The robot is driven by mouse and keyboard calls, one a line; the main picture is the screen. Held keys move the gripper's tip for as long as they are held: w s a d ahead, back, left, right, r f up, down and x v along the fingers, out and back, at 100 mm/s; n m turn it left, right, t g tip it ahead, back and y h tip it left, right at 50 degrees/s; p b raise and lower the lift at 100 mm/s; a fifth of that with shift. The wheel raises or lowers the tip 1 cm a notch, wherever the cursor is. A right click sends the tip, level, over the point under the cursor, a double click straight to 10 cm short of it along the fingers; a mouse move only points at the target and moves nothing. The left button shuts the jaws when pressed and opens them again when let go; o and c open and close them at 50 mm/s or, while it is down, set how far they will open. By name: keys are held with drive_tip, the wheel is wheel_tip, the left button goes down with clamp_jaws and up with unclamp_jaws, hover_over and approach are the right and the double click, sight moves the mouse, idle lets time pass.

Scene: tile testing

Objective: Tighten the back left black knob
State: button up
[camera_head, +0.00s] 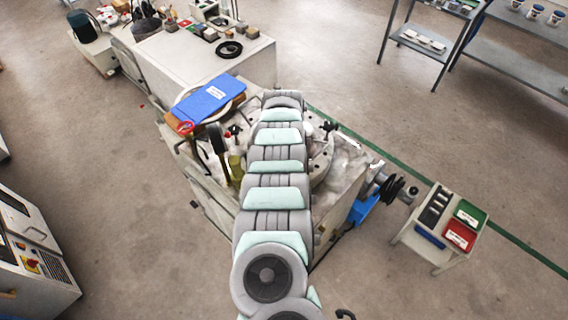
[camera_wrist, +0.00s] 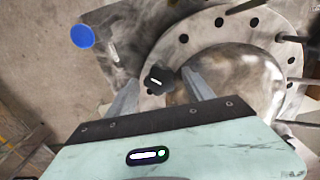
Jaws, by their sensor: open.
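In the wrist view, a black knob (camera_wrist: 158,80) with a pale mark on top sits at the edge of a round metal flange (camera_wrist: 234,32). My gripper (camera_wrist: 162,84) is open, with one metal finger to the left of the knob and the other to its right. The knob shows between the fingers and past their tips; I cannot tell whether either finger touches it. In the head view, my arm reaches over the machine (camera_head: 350,165) and hides my gripper and this knob. A small black knob-like part (camera_head: 328,127) shows right of the arm.
The flange has several dark holes, and dark rods (camera_wrist: 298,79) stand at its right. A blue round cap (camera_wrist: 82,36) lies at the upper left.

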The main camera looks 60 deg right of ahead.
drive_tip(key=shift+r, duration=0.1)
wheel_tip(320, 180, up, 11)
idle(0.4)
drive_tip(key=shift+f, duration=0.2)
